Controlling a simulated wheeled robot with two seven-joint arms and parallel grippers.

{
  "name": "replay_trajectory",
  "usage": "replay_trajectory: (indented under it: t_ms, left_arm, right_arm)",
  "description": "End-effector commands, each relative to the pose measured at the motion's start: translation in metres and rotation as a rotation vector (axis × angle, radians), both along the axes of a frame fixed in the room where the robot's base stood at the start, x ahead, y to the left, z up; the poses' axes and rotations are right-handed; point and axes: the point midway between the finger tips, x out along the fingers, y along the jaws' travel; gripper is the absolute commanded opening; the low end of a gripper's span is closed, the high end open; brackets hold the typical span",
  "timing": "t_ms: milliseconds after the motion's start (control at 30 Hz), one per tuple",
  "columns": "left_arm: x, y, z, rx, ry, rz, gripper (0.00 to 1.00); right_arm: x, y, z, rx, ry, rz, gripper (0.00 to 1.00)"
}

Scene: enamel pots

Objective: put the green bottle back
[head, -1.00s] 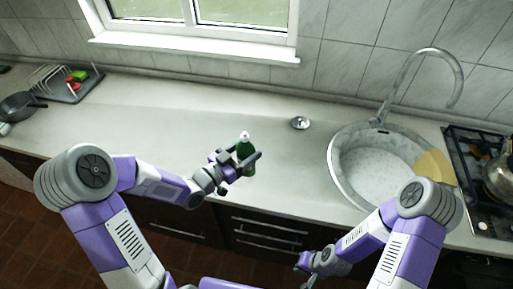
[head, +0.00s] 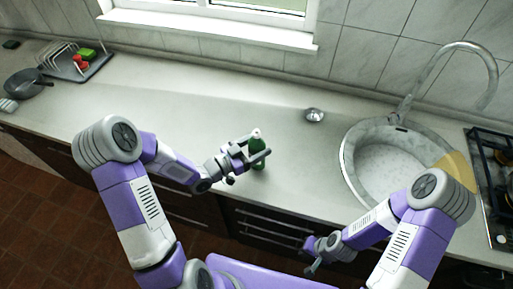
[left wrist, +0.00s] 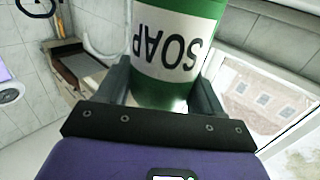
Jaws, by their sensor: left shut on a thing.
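In the left wrist view the bottle (left wrist: 168,88) shows a white label reading SOAP, upside down, between the two fingers (left wrist: 165,90). My left gripper is shut on it. I cannot tell whether its base touches the counter. My right gripper (head: 312,262) is low in front of the cabinets, away from the counter top; its jaw opening is too small to judge.
A round sink (head: 385,165) with a tall tap (head: 452,50) lies to the right, with a stove (head: 492,190) beyond it. A small metal object (head: 314,115) lies on the counter (head: 200,115). A dish rack (head: 70,60) and a pan (head: 28,84) stand far left.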

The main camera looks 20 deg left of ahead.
Motion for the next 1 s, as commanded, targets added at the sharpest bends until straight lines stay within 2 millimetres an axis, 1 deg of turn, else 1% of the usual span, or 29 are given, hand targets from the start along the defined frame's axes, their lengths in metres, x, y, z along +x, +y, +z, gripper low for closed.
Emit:
replay_trajectory:
  t_ms: [33, 267, 433, 467, 600, 867, 1000]
  left_arm:
    - [0.0001, -0.0002, -0.0050, -0.002, -0.002, 0.000, 0.25]
    - [0.0001, -0.0003, -0.0042, 0.000, -0.005, -0.001, 0.25]
    - [0.0001, -0.0005, -0.0094, 0.000, -0.004, -0.001, 0.25]
    - [-0.0001, -0.0003, -0.0094, 0.000, -0.001, -0.001, 0.70]
    - [-0.0001, -0.0003, -0.0085, 0.000, -0.001, -0.001, 0.91]
    - [-0.0001, -0.0003, -0.0083, 0.000, -0.001, -0.001, 0.92]
    - [-0.0001, -0.0003, -0.0033, 0.000, -0.001, -0.001, 0.92]
  right_arm:
    - [0.0001, 0.0000, -0.0019, 0.000, 0.000, 0.000, 0.00]
    - [0.0002, 0.0001, -0.0011, 0.000, 0.000, 0.000, 0.00]
    - [0.0002, 0.0000, -0.0070, 0.000, 0.000, 0.000, 0.00]
    - [0.0001, 0.0000, -0.0064, 0.000, 0.000, 0.000, 0.00]
    - [0.0002, 0.0001, -0.0054, 0.000, 0.000, 0.000, 0.00]
    - [0.0002, 0.0000, -0.0052, 0.000, 0.000, 0.000, 0.00]
    - [0.0002, 0.0000, 0.0003, 0.000, 0.000, 0.000, 0.00]
